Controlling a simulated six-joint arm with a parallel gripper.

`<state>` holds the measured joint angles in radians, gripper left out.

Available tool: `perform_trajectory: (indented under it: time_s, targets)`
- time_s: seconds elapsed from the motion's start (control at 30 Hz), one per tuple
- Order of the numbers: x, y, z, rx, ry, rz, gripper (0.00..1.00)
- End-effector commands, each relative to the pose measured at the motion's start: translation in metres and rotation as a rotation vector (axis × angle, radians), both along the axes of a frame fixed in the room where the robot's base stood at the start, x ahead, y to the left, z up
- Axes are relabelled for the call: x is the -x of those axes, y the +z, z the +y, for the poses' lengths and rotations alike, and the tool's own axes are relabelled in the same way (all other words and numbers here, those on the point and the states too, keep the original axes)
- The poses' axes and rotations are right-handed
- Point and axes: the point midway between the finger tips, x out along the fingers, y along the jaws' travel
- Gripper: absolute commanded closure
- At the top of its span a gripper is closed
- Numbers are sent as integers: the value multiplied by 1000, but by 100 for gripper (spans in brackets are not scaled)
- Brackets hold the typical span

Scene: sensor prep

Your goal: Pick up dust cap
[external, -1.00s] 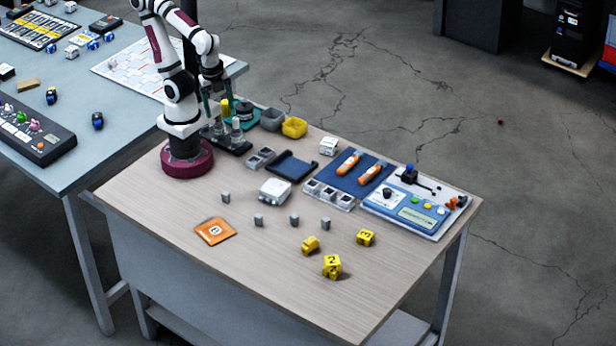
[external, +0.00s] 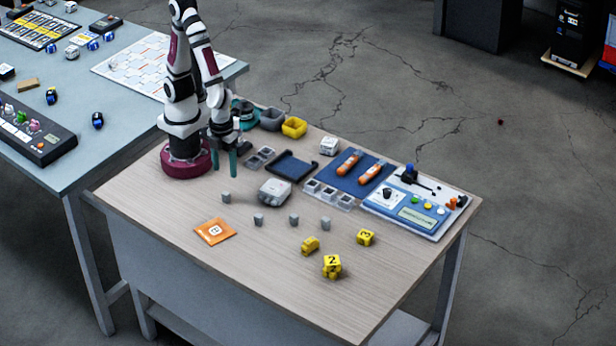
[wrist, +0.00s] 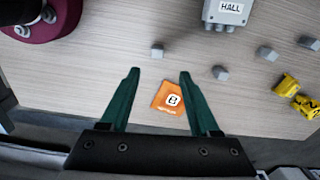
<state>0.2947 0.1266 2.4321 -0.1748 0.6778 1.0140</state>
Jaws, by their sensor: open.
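Several small grey caps stand apart on the wooden table. They look like the dust caps, though nothing marks them as such. The leftmost cap (external: 226,197) is nearest my gripper (external: 225,168); others are a second cap (external: 258,219), a third cap (external: 294,220) and one further right. In the wrist view, one cap (wrist: 157,51) lies just beyond my green fingertips (wrist: 160,75), roughly between them in the picture, with another cap (wrist: 219,73) to the right. My gripper is open and empty, pointing down above the table near my base.
A grey HALL box (external: 275,192) sits behind the caps. An orange square card (external: 215,232) lies in front of them. Yellow numbered blocks (external: 332,265) are at the front right. Trays, a blue mat (external: 340,178) and a control panel (external: 440,190) fill the back right. The front left is clear.

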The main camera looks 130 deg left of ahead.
Motion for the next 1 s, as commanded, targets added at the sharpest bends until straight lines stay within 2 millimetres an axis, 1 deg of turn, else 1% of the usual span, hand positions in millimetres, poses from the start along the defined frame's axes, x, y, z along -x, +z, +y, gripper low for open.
perform_trajectory:
  time_s: [0.03,0.1,0.27,0.4,0.5,0.6,0.77,0.8,0.87,1.0]
  targets:
    - [2,-14,1,-3,2,9,38]
    - [2,-29,1,-2,1,7,38]
    - [2,-50,1,-2,2,3,38]
    - [8,-79,2,-2,3,7,38]
    - [7,-94,2,-2,3,3,38]
    - [6,-99,2,0,3,0,38]
    - [6,-99,2,0,4,-1,38]
    - [6,-99,2,0,4,-1,45]
    - [6,-99,2,0,4,-1,55]
    - [6,-99,2,0,4,-1,81]
